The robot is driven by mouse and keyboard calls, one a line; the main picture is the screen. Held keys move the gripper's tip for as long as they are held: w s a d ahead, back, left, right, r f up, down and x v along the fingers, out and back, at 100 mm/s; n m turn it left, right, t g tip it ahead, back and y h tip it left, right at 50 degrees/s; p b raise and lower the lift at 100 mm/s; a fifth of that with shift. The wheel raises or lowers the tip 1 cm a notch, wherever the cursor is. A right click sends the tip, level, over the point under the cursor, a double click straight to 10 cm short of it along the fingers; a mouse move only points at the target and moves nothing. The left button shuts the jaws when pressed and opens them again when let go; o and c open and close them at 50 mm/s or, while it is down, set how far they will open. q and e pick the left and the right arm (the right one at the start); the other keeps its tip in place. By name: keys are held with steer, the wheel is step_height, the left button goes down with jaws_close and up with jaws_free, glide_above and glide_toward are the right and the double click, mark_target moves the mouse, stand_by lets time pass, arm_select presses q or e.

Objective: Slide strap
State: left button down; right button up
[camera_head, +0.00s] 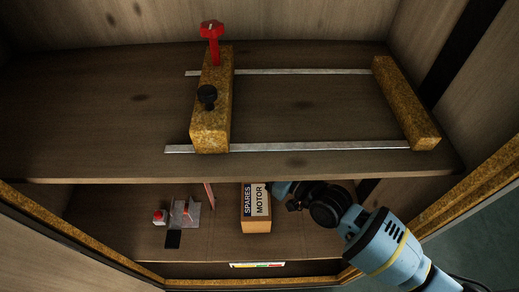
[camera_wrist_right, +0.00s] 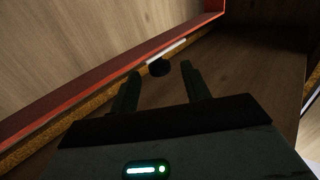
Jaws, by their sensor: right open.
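Two pale flat metal strips, the far one (camera_head: 300,71) and the near one (camera_head: 320,146), lie across the upper shelf. They run between a cork-coloured block (camera_head: 210,125) at the left and a second block (camera_head: 405,102) at the right. I cannot tell which piece is the strap. The left block carries a red handle (camera_head: 212,38) and a black knob (camera_head: 207,97). My right gripper (camera_wrist_right: 160,69) is open. A dark round piece (camera_wrist_right: 160,68) shows between its fingertips, with a white strip (camera_wrist_right: 167,50) beyond; contact is unclear. In the head view its fingers are hidden below the upper shelf.
On the lower shelf (camera_head: 130,235), a box marked SPARES MOTOR (camera_head: 257,224) stands left of my right arm. A red-and-white item (camera_head: 160,216), a grey piece (camera_head: 185,212) and a black square (camera_head: 173,239) lie farther left. The upper shelf's front edge (camera_head: 120,179) overhangs.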

steer(key=v, duration=0.6)
steer(key=shift+s, duration=0.35)
steer(key=shift+d+r, duration=0.1)
steer(key=shift+r, duration=0.05)
steer(key=shift+d, duration=0.2)
